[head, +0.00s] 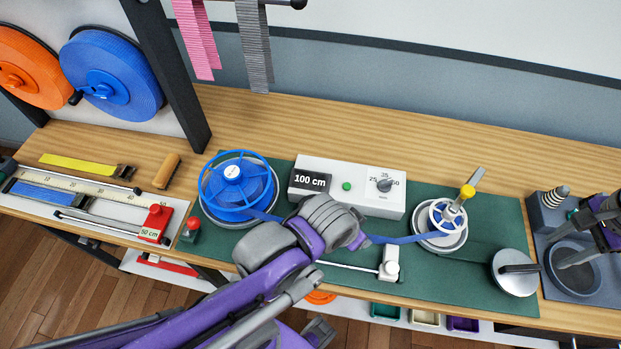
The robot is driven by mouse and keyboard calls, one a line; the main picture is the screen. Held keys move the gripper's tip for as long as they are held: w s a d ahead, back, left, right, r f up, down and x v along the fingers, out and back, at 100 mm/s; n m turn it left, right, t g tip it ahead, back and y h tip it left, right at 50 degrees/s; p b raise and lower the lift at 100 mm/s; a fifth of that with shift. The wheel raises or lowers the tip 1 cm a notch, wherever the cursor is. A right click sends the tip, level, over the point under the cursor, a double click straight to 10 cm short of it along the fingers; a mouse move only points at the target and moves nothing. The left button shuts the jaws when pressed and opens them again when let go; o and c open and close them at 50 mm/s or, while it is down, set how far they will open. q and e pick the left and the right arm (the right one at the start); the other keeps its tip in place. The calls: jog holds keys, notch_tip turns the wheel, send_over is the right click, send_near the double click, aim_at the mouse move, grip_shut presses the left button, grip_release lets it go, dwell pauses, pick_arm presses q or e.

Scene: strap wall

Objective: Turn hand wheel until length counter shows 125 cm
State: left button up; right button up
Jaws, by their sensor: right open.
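The length counter (311,181) is a dark display on a white box and reads 100 cm. The likely hand wheel (447,216) is a white spoked wheel with a yellow knob, standing right of the box. A blue strap (395,239) runs to it from the blue reel (236,187) at left; my left arm covers part of the strap. My right gripper (567,239) is open at the right edge, over a dark grey round dish and apart from the wheel. My left arm crosses the middle; its gripper's fingers do not show.
The white box (348,171) has a green button and a dial marked 25, 35, 50. A grey disc (514,272) with a dark lever sits right of the wheel. A measuring rail (90,195) lies at left. The wooden bench (400,125) is clear behind the box.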

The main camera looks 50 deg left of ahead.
aim_at(524, 268)
pick_arm(q)
jog(key=shift+r, duration=0.1)
jog(key=shift+w+r+p, duration=0.3)
jog(key=shift+r+p, duration=0.35)
jog(key=shift+r, duration=0.2)
jog(key=shift+w+r, duration=0.2)
jog(key=shift+w, duration=0.1)
jog(key=shift+s+a+f, duration=0.1)
jog(key=shift+s+f, duration=0.05)
jog(key=shift+f, duration=0.45)
pick_arm(e)
notch_tip(524, 268, down, 11)
jog(key=shift+f, duration=0.1)
jog(key=shift+c, duration=0.3)
grip_shut()
